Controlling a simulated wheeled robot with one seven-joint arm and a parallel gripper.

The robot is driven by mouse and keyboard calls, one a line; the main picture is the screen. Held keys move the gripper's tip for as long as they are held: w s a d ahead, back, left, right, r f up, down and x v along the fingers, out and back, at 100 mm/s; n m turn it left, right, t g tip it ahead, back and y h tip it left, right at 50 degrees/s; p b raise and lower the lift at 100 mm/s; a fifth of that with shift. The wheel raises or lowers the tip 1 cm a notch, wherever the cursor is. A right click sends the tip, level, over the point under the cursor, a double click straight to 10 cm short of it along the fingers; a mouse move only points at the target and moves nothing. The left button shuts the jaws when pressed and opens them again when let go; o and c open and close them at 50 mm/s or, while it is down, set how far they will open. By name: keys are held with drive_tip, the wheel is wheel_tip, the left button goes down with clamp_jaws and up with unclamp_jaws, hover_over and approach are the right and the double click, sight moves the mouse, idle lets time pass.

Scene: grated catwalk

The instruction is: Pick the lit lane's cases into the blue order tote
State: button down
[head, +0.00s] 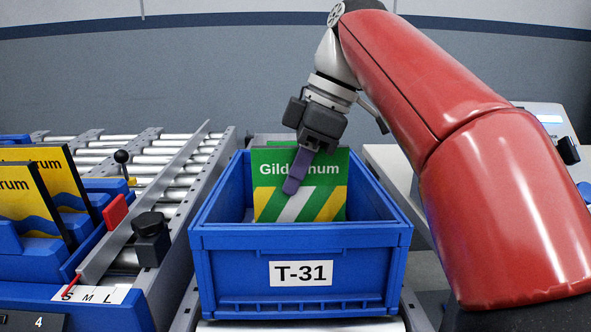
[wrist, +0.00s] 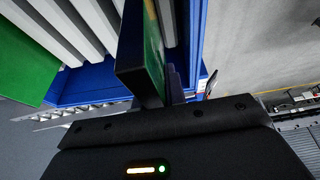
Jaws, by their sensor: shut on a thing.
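A green case (head: 325,190) with white lettering and yellow and white stripes stands upright inside the blue order tote (head: 215,262), labelled T-31. My gripper (head: 298,172) is shut on this case from above; one finger lies across its front face and hides part of the lettering. The case's lower edge is hidden by the tote's front wall, so I cannot tell whether it touches the floor. In the wrist view the case (wrist: 155,45) shows edge-on beside a dark finger. Yellow cases (head: 55,170) with blue waves stand in blue lanes at the left.
A roller conveyor (head: 150,165) with a metal side rail (head: 150,205) runs left of the tote. A black knob (head: 150,225) and a black-tipped lever (head: 122,157) rise there. A plate marked S M L (head: 90,294) lies at front left. A pale device (head: 545,118) stands at the right.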

sight(295, 208)
drive_tip(key=shift+f+b, duration=2.25)
drive_tip(key=shift+f, duration=0.7)
drive_tip(key=c, duration=1)
unclamp_jaws()
drive_tip(key=shift+o, duration=0.2)
drive_tip(key=shift+r, duration=0.15)
wheel_tip(295, 208, up, 8)
drive_tip(key=p, duration=0.7)
drive_tip(key=shift+p, duration=0.35)
